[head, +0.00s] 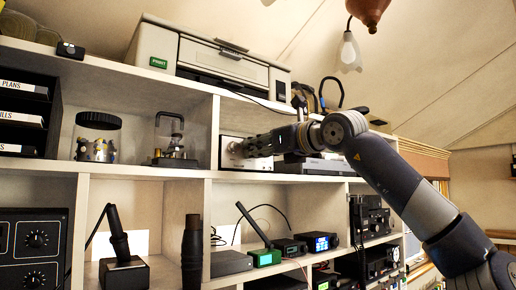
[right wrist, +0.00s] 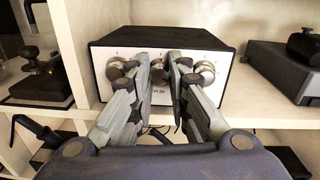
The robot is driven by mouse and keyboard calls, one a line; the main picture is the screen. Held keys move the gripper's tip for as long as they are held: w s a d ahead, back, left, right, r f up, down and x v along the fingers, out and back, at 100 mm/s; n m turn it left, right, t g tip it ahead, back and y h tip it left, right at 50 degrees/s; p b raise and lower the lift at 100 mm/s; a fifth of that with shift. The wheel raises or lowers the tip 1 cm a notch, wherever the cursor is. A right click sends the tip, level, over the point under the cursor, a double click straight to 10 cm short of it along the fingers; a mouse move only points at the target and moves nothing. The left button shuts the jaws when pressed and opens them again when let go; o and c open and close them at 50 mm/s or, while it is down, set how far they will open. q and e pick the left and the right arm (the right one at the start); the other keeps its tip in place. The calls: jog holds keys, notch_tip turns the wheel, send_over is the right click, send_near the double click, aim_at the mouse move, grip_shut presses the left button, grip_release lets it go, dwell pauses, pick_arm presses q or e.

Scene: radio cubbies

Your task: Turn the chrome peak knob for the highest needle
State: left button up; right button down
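In the right wrist view a dark box with a pale front panel (right wrist: 113,53) faces me on the shelf. A chrome knob (right wrist: 117,70) shows left of my fingers and another (right wrist: 206,71) right of them. My right gripper (right wrist: 165,68) points at the panel's middle, its fingertips close together with a narrow gap. A chrome part, likely the peak knob, shows in the gap, mostly hidden. I cannot tell whether the fingers grip it. A partly covered label is below. In the head view my right gripper (head: 256,145) reaches this box (head: 228,140). No needle is readable. My left gripper is out of view.
A printer (head: 215,62) stands on the top shelf. A glass-domed device (head: 170,140) and a jar (head: 97,137) are left of the box. A flat dark unit (right wrist: 285,68) is at its right. A vertical divider (right wrist: 78,45) stands close on the left.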

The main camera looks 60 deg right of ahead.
jog(key=shift+n, duration=0.3)
jog(key=shift+n+p, duration=0.3)
jog(key=shift+n, duration=2.3)
jog(key=c, duration=1.8)
grip_release()
jog(key=shift+o, duration=0.2)
jog(key=shift+r, duration=0.1)
jog(key=shift+s, duration=0.15)
jog(key=v, duration=1.2)
